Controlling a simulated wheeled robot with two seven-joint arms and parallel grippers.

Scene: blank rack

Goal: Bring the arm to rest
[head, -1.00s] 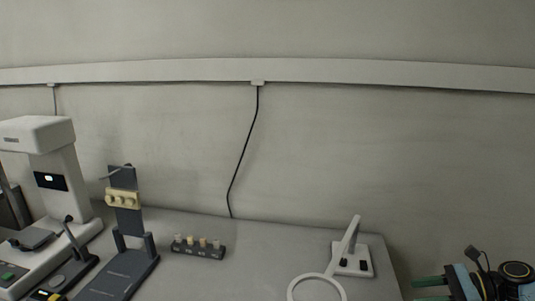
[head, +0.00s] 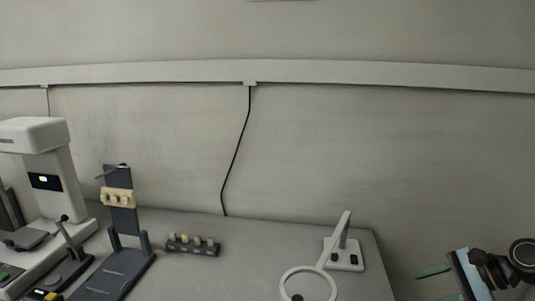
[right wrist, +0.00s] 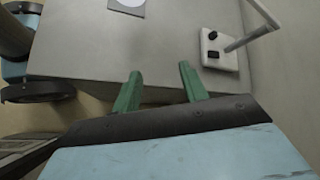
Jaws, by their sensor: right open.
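My right gripper (head: 440,283) is at the lower right in the head view, off the right end of the grey table (head: 240,265). In the right wrist view its two green fingers (right wrist: 159,90) are apart with nothing between them. They point toward the table edge and look empty. My left gripper is not in view.
On the table are a white ring-headed stand (head: 345,255) at the right, a small dark rack (head: 193,246) with several pale pegs, a dark upright holder (head: 122,215) with a tan block, and a large white machine (head: 48,170). The table middle is bare.

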